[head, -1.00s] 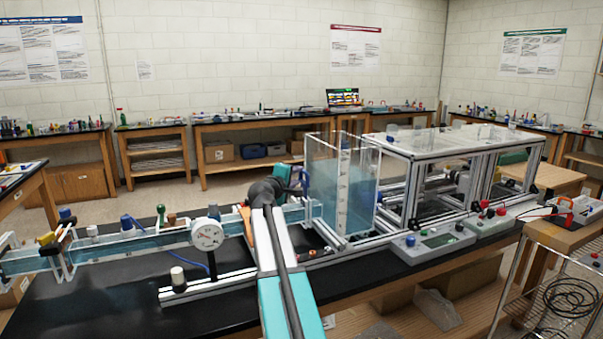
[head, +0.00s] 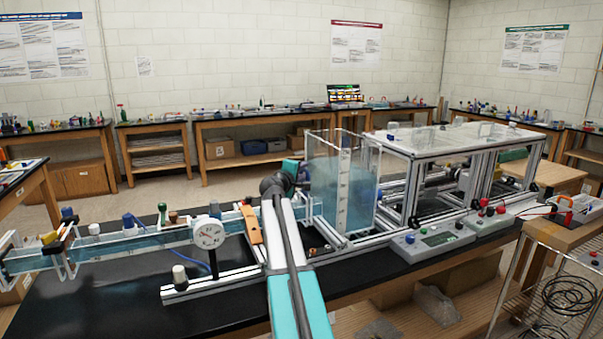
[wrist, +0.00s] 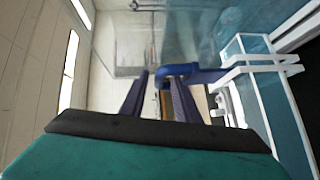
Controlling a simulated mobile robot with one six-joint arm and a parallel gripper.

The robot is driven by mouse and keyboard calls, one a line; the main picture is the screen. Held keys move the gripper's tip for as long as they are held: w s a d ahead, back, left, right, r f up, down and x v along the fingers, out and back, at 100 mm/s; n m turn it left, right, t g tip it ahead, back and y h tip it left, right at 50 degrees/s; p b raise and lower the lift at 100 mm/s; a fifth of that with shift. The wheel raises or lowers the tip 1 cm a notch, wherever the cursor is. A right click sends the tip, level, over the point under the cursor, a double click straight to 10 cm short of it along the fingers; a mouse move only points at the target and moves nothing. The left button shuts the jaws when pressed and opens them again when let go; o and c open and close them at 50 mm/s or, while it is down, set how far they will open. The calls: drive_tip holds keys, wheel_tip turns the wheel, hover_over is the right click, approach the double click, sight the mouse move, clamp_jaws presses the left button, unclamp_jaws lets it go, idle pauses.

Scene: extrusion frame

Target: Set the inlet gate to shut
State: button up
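In the wrist view, my gripper (wrist: 157,92) shows two dark fingers with a gap between them. It is open and holds nothing that I can see. A blue handle-like part (wrist: 198,74) on a white bracket (wrist: 262,62) lies at the right fingertip; I cannot tell whether they touch. It looks like the inlet gate's handle, but its setting cannot be read. In the head view, my arm reaches to the clear water tank (head: 343,190) at the flume's (head: 140,243) right end. My wrist and arm hide the gripper's fingertips and most of the gate area there.
An orange-brown piece (head: 251,224) and a round dial gauge (head: 208,233) stand left of my arm. A metal-framed bench unit (head: 412,187) stands right of the tank. A grey control box (head: 433,243) sits at the table's front edge. The black tabletop (head: 95,300) is clear at front left.

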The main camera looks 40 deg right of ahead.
clamp_jaws()
drive_tip(key=shift+f+b, duration=2.65)
drive_tip(key=shift+f, duration=0.25)
drive_tip(key=shift+o, duration=0.9)
unclamp_jaws()
